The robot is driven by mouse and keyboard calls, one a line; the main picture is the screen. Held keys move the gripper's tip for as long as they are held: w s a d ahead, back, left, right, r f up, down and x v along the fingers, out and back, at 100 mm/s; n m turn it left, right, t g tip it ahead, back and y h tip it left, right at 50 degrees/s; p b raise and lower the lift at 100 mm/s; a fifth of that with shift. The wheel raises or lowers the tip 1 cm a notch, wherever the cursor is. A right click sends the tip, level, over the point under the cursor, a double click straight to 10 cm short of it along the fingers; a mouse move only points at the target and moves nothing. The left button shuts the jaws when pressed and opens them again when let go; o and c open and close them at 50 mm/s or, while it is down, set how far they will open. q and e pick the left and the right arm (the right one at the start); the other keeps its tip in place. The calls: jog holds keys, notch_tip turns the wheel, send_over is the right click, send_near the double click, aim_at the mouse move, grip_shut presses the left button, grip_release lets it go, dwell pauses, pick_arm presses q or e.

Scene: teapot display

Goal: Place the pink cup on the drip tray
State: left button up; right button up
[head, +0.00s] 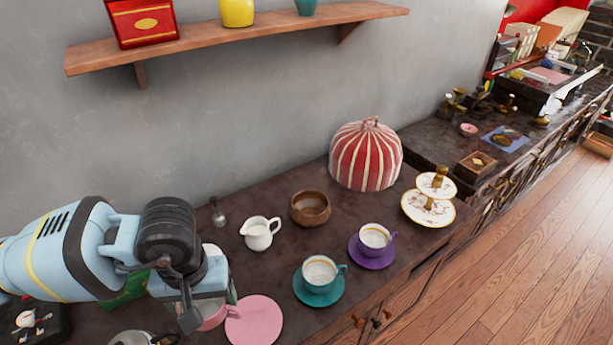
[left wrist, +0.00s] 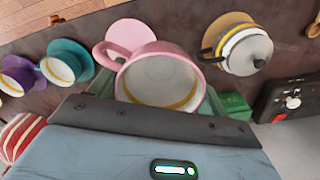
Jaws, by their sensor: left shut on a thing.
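The pink cup (head: 214,318) is low in the head view, partly hidden behind my left gripper (head: 198,308). My left gripper is shut on it. In the left wrist view the pink cup (left wrist: 160,82) fills the middle, its open mouth and yellow inner line facing the camera and its handle to the left. A pink saucer (head: 256,322) lies just right of the cup in the head view, bare there. A dark, flat, box-like thing (head: 42,326) at the lower left may be the drip tray; small red and white items show on it. My right gripper is not in view.
A teal cup (head: 320,272) and a purple cup (head: 375,238) stand on saucers to the right. A white creamer (head: 260,233), a brown bowl (head: 310,207) and a striped cozy (head: 366,155) stand behind. A white teapot (left wrist: 245,50) and a green box (left wrist: 235,105) are near the cup.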

pick_arm(q)
jog(key=w+a+r+m, duration=0.1)
jog(key=a+r, duration=0.3)
jog(key=shift+w+r+m+p, duration=0.3)
jog(key=shift+w+m, duration=0.05)
jog(key=shift+m, duration=0.05)
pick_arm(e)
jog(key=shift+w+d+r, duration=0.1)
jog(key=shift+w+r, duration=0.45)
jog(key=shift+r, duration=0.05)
pick_arm(q)
jog(key=shift+d, duration=0.1)
